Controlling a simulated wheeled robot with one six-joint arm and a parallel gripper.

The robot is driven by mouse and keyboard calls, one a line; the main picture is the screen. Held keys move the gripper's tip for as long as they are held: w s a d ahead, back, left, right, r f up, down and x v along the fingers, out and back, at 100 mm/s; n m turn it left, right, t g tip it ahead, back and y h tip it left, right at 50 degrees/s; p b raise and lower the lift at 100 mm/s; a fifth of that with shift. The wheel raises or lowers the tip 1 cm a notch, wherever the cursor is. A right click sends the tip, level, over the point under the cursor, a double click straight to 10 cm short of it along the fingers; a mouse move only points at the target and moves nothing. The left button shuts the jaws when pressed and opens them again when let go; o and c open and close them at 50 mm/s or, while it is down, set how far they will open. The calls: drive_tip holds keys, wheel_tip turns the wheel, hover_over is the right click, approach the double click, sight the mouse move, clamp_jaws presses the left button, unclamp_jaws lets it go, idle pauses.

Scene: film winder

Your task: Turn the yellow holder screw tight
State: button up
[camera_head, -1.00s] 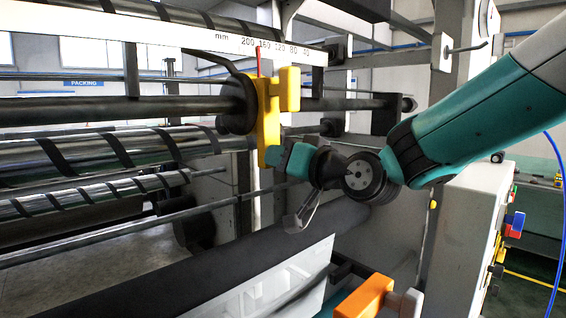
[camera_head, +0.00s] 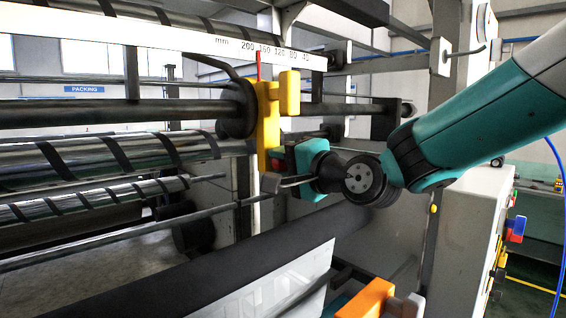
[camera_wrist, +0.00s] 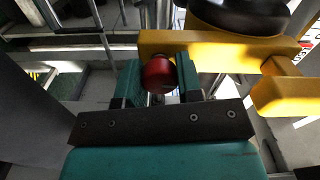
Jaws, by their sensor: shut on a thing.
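The yellow holder (camera_head: 267,125) hangs on a dark horizontal bar below the ruler, with a thin red pointer at its top. Its screw has a round red head (camera_wrist: 158,76), low on the holder. In the wrist view the red head sits between the two teal fingers of my gripper (camera_wrist: 157,68), which are shut on it. In the head view my gripper (camera_head: 284,160) reaches the lower right side of the holder, and a bit of red shows at its fingertips. The screw's shaft is hidden.
A white ruler (camera_head: 170,38) runs above the holder. Striped shiny rollers (camera_head: 100,155) and a dark roller (camera_head: 150,275) lie left and below. An orange block (camera_head: 366,300) stands at the bottom. A grey machine post (camera_head: 440,150) rises behind my arm.

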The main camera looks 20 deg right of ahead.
drive_tip(key=m+p, duration=0.2)
drive_tip(key=m, duration=0.3)
drive_tip(key=shift+m, duration=0.3)
drive_tip(key=m+p, duration=0.1)
drive_tip(key=m, duration=0.2)
drive_tip(key=shift+p, duration=0.35)
drive_tip(key=shift+f+m+p, duration=0.1)
drive_tip(key=shift+m+p, duration=0.4)
drive_tip(key=shift+m, duration=0.4)
drive_tip(key=o, duration=0.9)
